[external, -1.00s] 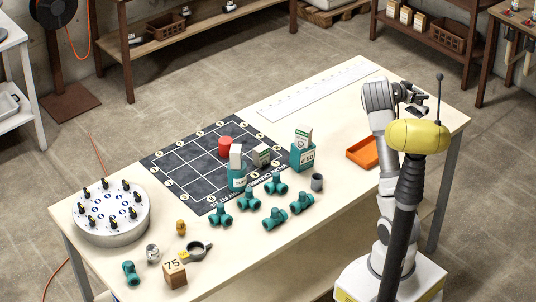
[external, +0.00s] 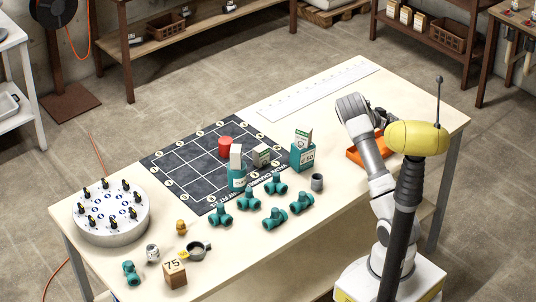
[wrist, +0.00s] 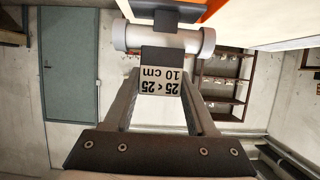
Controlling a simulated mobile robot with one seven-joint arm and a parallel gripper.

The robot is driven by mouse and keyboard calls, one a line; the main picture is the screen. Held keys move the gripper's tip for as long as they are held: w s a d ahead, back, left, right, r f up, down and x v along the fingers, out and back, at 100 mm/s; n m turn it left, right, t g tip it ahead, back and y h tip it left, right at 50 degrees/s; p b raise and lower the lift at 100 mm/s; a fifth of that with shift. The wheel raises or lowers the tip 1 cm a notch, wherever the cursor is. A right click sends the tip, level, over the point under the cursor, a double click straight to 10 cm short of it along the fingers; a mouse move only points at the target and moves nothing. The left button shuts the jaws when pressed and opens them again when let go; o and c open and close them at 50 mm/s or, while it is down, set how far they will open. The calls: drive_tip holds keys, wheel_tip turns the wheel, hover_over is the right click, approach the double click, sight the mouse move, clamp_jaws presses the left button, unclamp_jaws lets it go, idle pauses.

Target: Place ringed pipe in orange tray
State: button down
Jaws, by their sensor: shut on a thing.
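The ringed pipe (wrist: 136,38) is a short pale grey tube with a wider ring at each end, seen in the wrist view. My gripper (wrist: 166,38) is shut on its middle, one dark pad on each side. A white tag marked 25 and 10 cm (wrist: 160,82) shows by the near pad. The orange tray (external: 355,154) is on the right part of the table in the external view, partly hidden by my arm. My gripper (external: 380,117) is close beside and above it there. An orange edge (wrist: 217,9) shows at the top of the wrist view, beyond the pipe.
Teal fittings (external: 249,198), a grey cup (external: 317,182) and teal card holders (external: 303,156) stand left of the tray. A dark grid mat (external: 180,160) and a round dial box (external: 112,218) lie farther left. A long white ruler (external: 318,90) lies along the back edge.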

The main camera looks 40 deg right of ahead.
sight(383, 132)
drive_tip(key=w+f, duration=0.1)
drive_tip(key=w, duration=0.2)
drive_tip(key=shift+a+f, duration=0.4)
drive_tip(key=shift+f+b, duration=0.65)
drive_tip(key=shift+f, duration=1.35)
drive_tip(key=shift+f, duration=0.1)
drive_tip(key=shift+c, duration=1)
unclamp_jaws()
